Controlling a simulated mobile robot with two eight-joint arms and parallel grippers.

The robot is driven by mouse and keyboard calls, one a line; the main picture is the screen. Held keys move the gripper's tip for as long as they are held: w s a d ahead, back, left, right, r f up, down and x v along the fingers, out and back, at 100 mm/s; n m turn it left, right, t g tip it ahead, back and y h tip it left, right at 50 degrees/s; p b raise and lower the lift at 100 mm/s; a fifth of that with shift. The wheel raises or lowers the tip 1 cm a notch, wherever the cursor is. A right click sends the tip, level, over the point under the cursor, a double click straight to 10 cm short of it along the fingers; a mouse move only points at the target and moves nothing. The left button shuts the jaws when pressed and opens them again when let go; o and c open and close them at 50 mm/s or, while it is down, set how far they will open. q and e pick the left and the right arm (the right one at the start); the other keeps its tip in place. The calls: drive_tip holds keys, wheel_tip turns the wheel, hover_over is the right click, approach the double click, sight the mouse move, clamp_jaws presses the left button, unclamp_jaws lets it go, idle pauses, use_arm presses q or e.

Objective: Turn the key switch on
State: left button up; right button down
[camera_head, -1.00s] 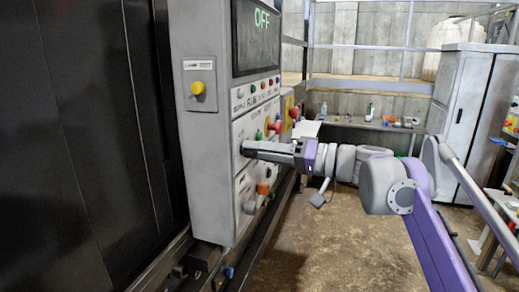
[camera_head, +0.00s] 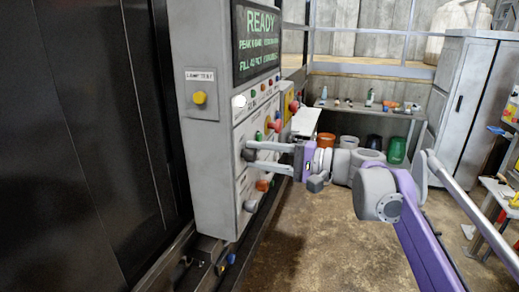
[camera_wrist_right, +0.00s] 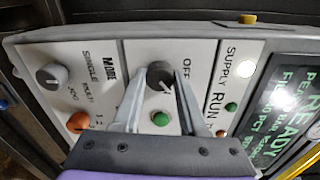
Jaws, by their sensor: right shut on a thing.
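The display (camera_head: 257,40) reads "READY" in green, with smaller lines below. A white lamp (camera_wrist_right: 250,50) by the "SUPPLY" label is bright. My left gripper is not in view.
Close to my right gripper are a grey mode knob (camera_wrist_right: 52,76), a green button (camera_wrist_right: 160,119) and an orange button (camera_wrist_right: 78,122). A red knob (camera_head: 293,106) and a yellow button (camera_head: 199,98) also sit on the cabinet. Open floor lies to the right.

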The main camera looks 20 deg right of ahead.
drive_tip(key=shift+m, duration=0.9)
drive_tip(key=shift+p, duration=0.3)
drive_tip(key=shift+c, duration=2.2)
unclamp_jaws()
drive_tip(key=v, duration=1)
drive_tip(key=shift+s+d+b, duration=0.25)
drive_tip(key=shift+d+b, duration=0.1)
drive_tip(key=shift+b, duration=0.05)
